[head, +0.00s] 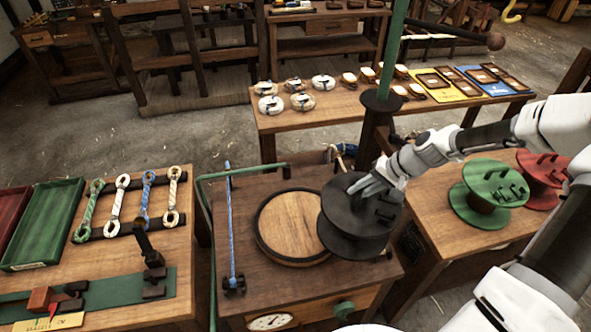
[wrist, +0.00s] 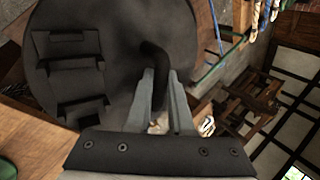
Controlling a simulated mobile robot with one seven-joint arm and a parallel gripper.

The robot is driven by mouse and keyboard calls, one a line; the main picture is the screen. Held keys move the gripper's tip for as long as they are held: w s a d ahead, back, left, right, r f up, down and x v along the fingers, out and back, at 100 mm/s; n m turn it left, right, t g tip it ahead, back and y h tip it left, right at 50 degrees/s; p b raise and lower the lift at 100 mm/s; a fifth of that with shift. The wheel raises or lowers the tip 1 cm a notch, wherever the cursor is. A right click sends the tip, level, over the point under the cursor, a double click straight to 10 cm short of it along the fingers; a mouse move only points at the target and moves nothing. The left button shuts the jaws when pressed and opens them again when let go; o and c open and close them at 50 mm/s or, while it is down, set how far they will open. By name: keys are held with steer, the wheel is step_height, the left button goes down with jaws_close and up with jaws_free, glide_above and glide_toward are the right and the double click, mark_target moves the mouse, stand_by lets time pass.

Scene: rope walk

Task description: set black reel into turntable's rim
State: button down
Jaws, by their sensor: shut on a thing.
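The black reel (head: 350,240) has two round flanges and hangs at the right of the turntable, partly covering its right edge in the head view. The turntable (head: 288,226) is a round wooden disc with a dark rim on the wooden stand. My gripper (head: 368,186) is shut on the reel's top handle. In the wrist view my gripper's fingers (wrist: 162,95) close on the curved black handle (wrist: 154,62), and the reel's flange (wrist: 105,30) fills the left. Whether the reel's bottom touches the stand is hidden.
A green reel (head: 488,194) and a red reel (head: 545,172) stand on the right table. A green post (head: 382,95) rises behind my gripper. A blue-white cord (head: 231,225) runs left of the turntable. Rope loops (head: 122,205) lie on the left table.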

mark_target(330, 184)
steer(key=w+a+m+b, duration=0.1)
steer(key=w+a, duration=0.1)
steer(key=w+a+m+t+h, duration=0.1)
steer(key=w+a+m, duration=0.1)
steer(key=w+a+f+m+t+h+b, duration=0.1)
steer(key=a+m, duration=0.1)
steer(key=shift+w+a+b, duration=0.3)
steer(key=shift+w+a, duration=0.1)
steer(key=w+a+r+m+t+h+b, duration=0.2)
steer(key=w+a+m, duration=0.15)
steer(key=a, duration=0.55)
step_height(330, 184, down, 8)
steer(key=b, duration=0.7)
steer(key=shift+s+r, duration=0.15)
steer(key=shift+r, duration=0.05)
steer(key=shift+a+f, duration=0.1)
steer(key=shift+f, duration=0.05)
steer(key=c, duration=0.7)
jaws_free()
steer(key=shift+g, duration=0.4)
steer(key=shift+c, duration=0.2)
steer(key=shift+s, duration=0.1)
step_height(330, 184, up, 7)
steer(key=p, duration=0.5)
